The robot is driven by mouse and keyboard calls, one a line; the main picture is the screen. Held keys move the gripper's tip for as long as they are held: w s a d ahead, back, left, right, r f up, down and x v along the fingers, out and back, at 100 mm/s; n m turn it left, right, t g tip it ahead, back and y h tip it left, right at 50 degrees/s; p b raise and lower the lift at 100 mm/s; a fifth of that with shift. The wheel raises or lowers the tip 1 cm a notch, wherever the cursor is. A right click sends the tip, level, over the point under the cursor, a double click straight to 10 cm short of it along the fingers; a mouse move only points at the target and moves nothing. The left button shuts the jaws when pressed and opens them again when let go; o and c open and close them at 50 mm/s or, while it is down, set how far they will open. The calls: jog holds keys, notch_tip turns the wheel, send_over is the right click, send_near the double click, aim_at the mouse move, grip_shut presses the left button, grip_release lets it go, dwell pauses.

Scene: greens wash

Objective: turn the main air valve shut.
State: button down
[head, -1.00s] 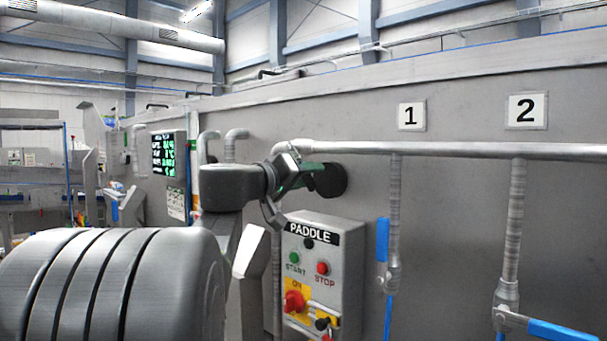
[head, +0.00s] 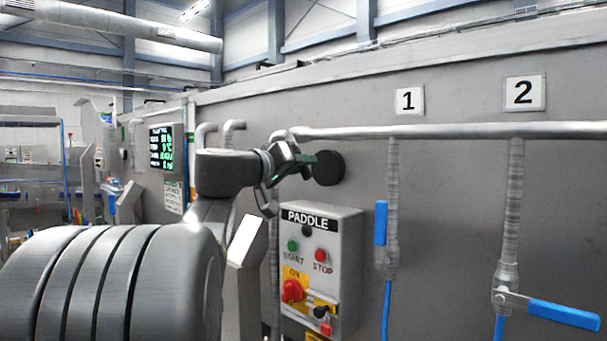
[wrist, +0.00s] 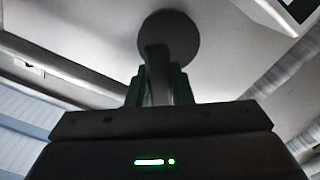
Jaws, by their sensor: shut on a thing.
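My gripper (head: 305,164) reaches to a black round disc (head: 328,168) on the grey wall, just under the pipe. In the wrist view the disc (wrist: 168,36) shows ahead, with a dark handle (wrist: 156,66) standing out from it. The green-edged jaws of my gripper (wrist: 159,80) are shut on this handle, one on each side. It looks like the main air valve's handle, but no label on it is readable. In the head view my gripper mostly hides the handle, so its exact angle cannot be told.
A PADDLE control box (head: 322,265) stands just below my gripper. A pipe (head: 450,131) runs right along the wall. Blue lever 1 (head: 381,223) hangs upright; blue lever 2 (head: 563,314) points sideways. A lit screen (head: 162,151) is at the left.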

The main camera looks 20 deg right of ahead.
jog(key=shift+w+a+f+m+b, duration=0.3)
jog(key=shift+w+m+b, duration=0.4)
jog(key=shift+m+b, duration=0.75)
jog(key=shift+w+a+f+m+b, duration=0.25)
jog(key=shift+w+m+b, duration=0.6)
jog(key=shift+b, duration=1.25)
jog(key=shift+w+a+f+m+b, duration=0.2)
jog(key=shift+w+a+m+b, duration=0.3)
jog(key=shift+m+b, duration=1)
jog(key=shift+w+d+n, duration=0.1)
jog(key=shift+d+n, duration=0.05)
jog(key=shift+n, duration=0.15)
jog(key=c, duration=1.3)
grip_release()
jog(key=shift+b, duration=0.3)
